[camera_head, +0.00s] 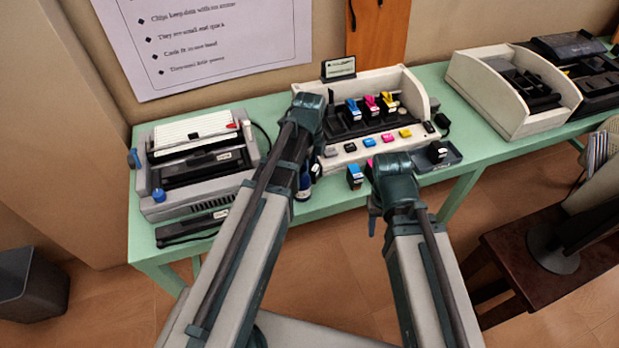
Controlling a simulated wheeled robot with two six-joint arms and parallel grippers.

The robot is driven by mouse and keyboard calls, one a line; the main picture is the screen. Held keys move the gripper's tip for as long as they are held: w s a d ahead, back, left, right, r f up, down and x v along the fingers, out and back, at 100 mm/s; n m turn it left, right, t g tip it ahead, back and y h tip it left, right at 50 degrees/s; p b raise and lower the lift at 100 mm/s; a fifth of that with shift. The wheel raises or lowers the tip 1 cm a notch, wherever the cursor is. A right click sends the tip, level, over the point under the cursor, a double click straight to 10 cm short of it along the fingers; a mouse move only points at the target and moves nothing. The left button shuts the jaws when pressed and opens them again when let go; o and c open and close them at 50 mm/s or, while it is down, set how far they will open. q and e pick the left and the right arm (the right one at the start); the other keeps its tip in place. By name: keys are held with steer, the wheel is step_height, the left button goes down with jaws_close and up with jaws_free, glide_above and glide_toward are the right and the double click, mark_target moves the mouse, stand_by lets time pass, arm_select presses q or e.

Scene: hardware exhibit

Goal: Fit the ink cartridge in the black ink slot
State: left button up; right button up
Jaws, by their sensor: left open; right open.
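A black ink cartridge (437,151) with a pale label stands in a small dark tray (455,155) at the right front of the printer exhibit. The cream printer exhibit (416,92) holds blue (353,108), magenta (371,104) and yellow (388,101) cartridges in a dark carriage. The carriage part left of the blue one, partly behind my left arm, shows no clear cartridge. My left gripper (303,186) hangs at the exhibit's left front, away from the black cartridge. My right gripper (373,222) is low before the table edge, left of the tray. Both are open; their fingers are mostly hidden.
Another blue cartridge (355,177) stands at the table's front edge, close to my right wrist. A grey machine (200,165) fills the left of the green table (340,192). A cream open case (483,95) stands to the right. A dark stool (530,255) is at lower right.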

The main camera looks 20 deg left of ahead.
mark_target(313, 171)
arm_select(q)
jaws_close()
stand_by(0.3)
steer(key=shift+r, duration=0.1)
steer(key=shift+r+p, duration=0.55)
steer(key=shift+p, duration=0.25)
step_height(313, 171, up, 3)
steer(key=p, duration=0.3)
steer(key=shift+s+d+f+b, duration=0.3)
steer(key=shift+s+d, duration=0.5)
steer(key=s+d+r+p, duration=0.1)
steer(key=s+d, duration=0.7)
steer(key=d, duration=0.3)
steer(key=shift+s+r, duration=0.15)
